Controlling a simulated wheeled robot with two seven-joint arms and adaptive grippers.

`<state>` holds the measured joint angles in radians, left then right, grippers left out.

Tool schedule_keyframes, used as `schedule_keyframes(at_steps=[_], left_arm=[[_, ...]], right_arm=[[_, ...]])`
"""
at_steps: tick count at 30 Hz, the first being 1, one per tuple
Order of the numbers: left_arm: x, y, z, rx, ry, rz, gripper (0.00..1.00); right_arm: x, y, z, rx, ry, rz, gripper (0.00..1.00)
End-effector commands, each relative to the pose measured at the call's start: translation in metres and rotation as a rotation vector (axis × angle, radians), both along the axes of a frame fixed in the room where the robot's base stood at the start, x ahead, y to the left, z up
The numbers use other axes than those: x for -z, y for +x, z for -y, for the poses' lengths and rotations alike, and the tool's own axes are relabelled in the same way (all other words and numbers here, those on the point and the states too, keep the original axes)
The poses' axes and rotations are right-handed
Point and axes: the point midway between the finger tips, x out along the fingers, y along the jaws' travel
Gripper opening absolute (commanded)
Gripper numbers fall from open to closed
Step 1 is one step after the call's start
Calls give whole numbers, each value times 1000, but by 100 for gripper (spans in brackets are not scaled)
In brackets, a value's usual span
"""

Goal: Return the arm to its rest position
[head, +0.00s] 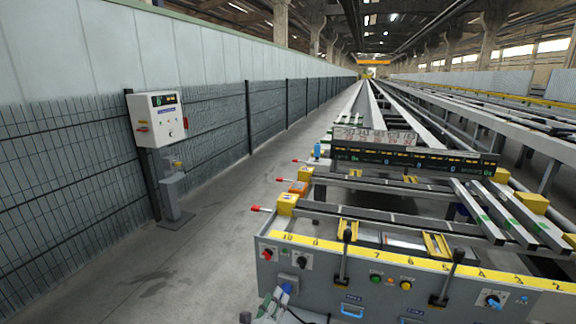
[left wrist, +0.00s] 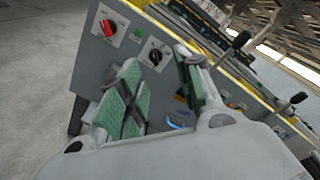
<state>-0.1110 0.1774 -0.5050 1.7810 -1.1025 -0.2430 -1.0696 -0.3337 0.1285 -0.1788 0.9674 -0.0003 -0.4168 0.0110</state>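My left gripper (head: 276,298) is low in the head view, in front of the left end of the grey control panel (head: 330,285). In the left wrist view its two green-padded fingers (left wrist: 160,88) stand apart. Nothing is held between them. The panel front shows behind the fingers, with a red rotary switch (left wrist: 110,28) and a black rotary switch (left wrist: 155,53). I cannot tell whether the fingers touch the panel. My right gripper is not in view.
The panel carries black levers (head: 346,252), buttons and a blue handle (head: 352,310). Red-tipped rods (head: 262,209) stick out left of the runout table. A white control box (head: 157,118) stands by the mesh fence. The floor between is clear.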

Motion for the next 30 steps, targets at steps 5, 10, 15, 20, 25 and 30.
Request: schedule_keyframes(at_steps=[5,10,15,20,25,30], left_arm=[[28,-1,-9,-18,-48,-72,35],[65,-4,-22,-49,-117,-165,35],[123,-14,-43,-109,-224,-310,35],[188,-35,-71,-202,-361,-471,35],[254,-67,-103,-326,-508,-629,35],[312,-107,-134,-472,-653,-768,35]], right_arm=[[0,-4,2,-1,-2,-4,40],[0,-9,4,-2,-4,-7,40],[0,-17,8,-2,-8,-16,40],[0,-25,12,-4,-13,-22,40],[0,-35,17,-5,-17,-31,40],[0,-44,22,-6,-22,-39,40]])
